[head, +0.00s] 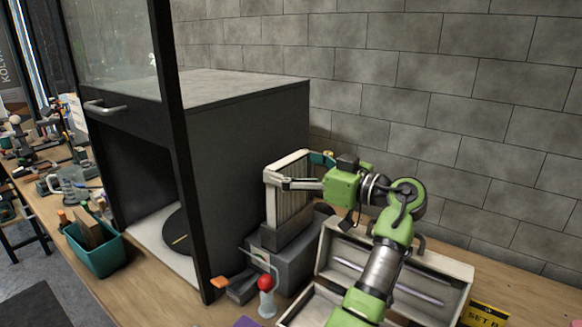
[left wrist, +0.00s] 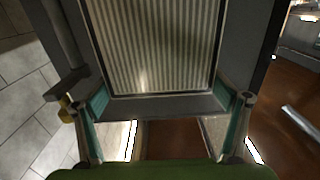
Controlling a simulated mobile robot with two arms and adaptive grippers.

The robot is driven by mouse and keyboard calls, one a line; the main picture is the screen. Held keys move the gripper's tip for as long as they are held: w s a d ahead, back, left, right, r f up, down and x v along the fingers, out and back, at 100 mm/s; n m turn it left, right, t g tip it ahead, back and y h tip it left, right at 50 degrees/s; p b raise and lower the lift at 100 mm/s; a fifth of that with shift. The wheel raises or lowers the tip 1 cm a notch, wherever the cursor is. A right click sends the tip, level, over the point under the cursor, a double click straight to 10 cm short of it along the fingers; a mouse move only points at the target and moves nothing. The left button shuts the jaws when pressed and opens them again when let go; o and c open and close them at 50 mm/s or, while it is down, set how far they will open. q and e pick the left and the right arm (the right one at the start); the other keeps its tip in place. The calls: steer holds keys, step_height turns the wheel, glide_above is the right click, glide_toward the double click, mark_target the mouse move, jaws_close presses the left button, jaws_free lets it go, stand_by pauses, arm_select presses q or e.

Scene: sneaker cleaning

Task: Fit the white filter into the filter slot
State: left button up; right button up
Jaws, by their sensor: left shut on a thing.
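The white filter (head: 289,198), a pleated panel in a pale frame, stands upright at the top of a dark grey unit (head: 282,262) beside the black cabinet. My left gripper (head: 302,172) is shut on the filter's upper part, one finger on each side. In the left wrist view, the filter's pleats (left wrist: 150,45) fill the middle, with a dark surround, and my left gripper (left wrist: 165,115) shows its teal pads at both sides. The filter's lower edge meets the grey unit in the head view; the slot is hidden, and I cannot tell how deep the filter sits. My right gripper is not in view.
The black cabinet (head: 245,150) stands close on the left. An open white case (head: 440,264) lies below my left arm. A red-knobbed tool (head: 265,284) stands in front of the unit. A teal bin (head: 98,258) is at the left. The grey brick wall (head: 440,110) is behind.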

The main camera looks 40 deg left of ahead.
arm_select(q)
step_height(320, 180, up, 2)
steer(key=shift+r+n, duration=0.1)
steer(key=shift+n, duration=0.2)
steer(key=shift+s, duration=0.2)
steer(key=shift+w+f, duration=0.15)
steer(key=shift+f, duration=0.2)
steer(key=shift+b, duration=0.3)
steer(key=shift+b, duration=0.45)
stand_by(0.5)
